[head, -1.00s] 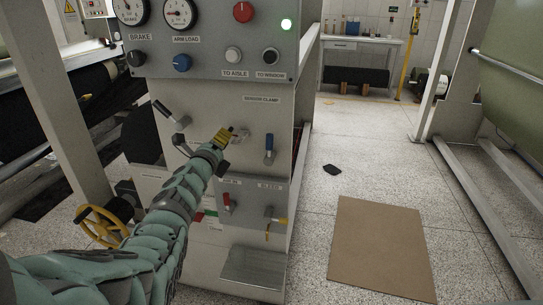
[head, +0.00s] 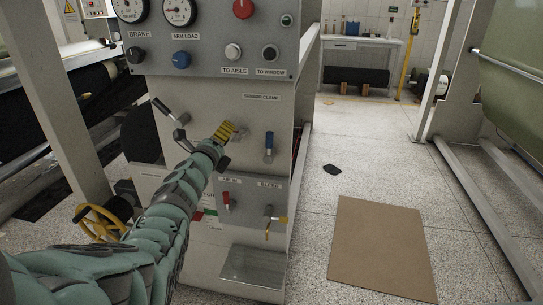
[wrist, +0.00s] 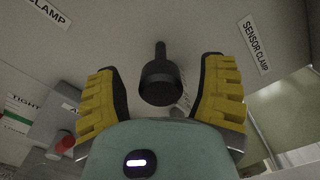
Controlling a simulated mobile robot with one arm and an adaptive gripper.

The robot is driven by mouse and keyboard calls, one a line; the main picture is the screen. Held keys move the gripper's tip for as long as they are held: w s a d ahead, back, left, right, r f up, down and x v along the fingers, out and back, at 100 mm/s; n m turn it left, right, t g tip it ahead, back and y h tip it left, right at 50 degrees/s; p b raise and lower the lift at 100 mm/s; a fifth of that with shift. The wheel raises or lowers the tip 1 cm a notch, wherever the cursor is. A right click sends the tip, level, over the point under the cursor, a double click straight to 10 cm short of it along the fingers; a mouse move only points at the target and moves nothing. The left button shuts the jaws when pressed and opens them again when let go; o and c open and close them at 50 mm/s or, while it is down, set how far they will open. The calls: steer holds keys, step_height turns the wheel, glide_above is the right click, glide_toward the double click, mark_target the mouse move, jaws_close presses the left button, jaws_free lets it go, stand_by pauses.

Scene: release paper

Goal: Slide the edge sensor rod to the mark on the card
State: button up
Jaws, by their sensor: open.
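In the wrist view my gripper (wrist: 160,76) is open. Its pads stand on either side of a dark round knob (wrist: 159,92) on a thin stem, with gaps on both sides. I cannot tell whether this knob belongs to the edge sensor rod. In the head view my gripper hides it. I cannot make out the card or its mark.
A black-handled crank lever (head: 169,114) is left of my gripper. Below are a red-handled valve (head: 226,201), a bleed valve (head: 268,217) and a yellow handwheel (head: 100,222). A brown sheet (head: 380,245) and a small black object (head: 332,169) lie on otherwise open floor right of the cabinet.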

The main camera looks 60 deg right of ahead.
steer(key=shift+s, duration=0.1)
steer(key=v, duration=1.2)
stand_by(0.4)
